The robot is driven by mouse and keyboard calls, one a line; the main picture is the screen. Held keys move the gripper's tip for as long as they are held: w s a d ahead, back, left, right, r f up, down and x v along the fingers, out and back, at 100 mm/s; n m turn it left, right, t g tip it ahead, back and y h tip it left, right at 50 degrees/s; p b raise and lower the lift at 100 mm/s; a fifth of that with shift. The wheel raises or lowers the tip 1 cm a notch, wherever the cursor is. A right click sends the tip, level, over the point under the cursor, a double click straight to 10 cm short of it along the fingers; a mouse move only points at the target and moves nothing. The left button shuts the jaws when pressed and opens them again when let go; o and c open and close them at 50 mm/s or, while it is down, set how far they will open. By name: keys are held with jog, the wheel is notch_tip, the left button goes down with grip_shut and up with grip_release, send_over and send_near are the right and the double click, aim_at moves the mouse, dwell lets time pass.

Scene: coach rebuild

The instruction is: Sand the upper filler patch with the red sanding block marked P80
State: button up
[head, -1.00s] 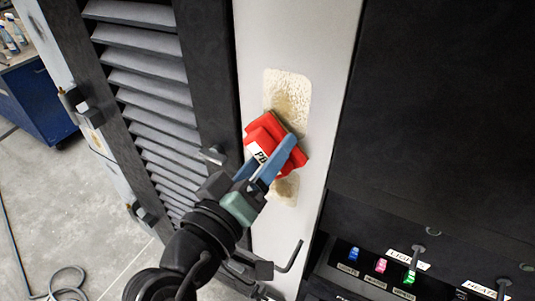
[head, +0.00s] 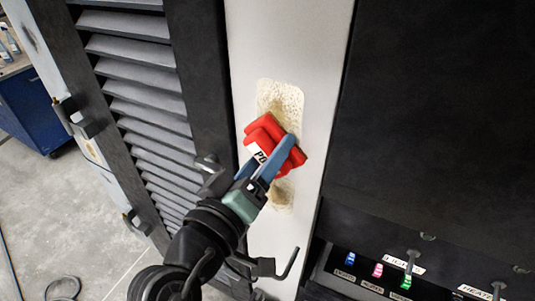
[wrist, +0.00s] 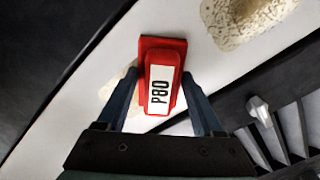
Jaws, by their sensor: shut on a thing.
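The red sanding block (head: 262,132), marked P80 on a white label, is in my gripper (head: 268,157). The blue fingers are shut on its sides. The upper filler patch (head: 281,94) is a rough cream rectangle on the pale upright panel. In the head view the block overlaps its lower part. I cannot tell whether the block touches the panel. A smaller lower patch (head: 282,196) is partly hidden behind block and gripper.
The pale panel (head: 293,30) stands between a dark louvred door (head: 140,70) with latches at left and a dark surface at right. A hooked handle (head: 288,265) juts out below. A switch panel (head: 375,270) is at lower right, a blue cabinet (head: 38,110) at far left.

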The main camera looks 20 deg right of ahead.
aim_at(273, 132)
jog(key=shift+s+a+r+p, duration=0.1)
jog(key=shift+r+p, duration=0.9)
jog(key=shift+r, duration=0.7)
jog(key=shift+r+p, duration=2.8)
jog(key=shift+r, duration=0.9)
jog(key=shift+f+b, duration=5.35)
jog(key=shift+f, duration=0.4)
jog(key=r+p, duration=0.2)
jog(key=r, duration=0.1)
jog(key=shift+w+r, duration=0.1)
jog(key=shift+w, duration=0.1)
jog(key=shift+s+r+p, duration=0.1)
jog(key=shift+r+p, duration=3.4)
jog(key=shift+r, duration=0.65)
jog(key=shift+f, duration=0.25)
notch_tip(273, 132, down, 11)
jog(key=b, duration=1)
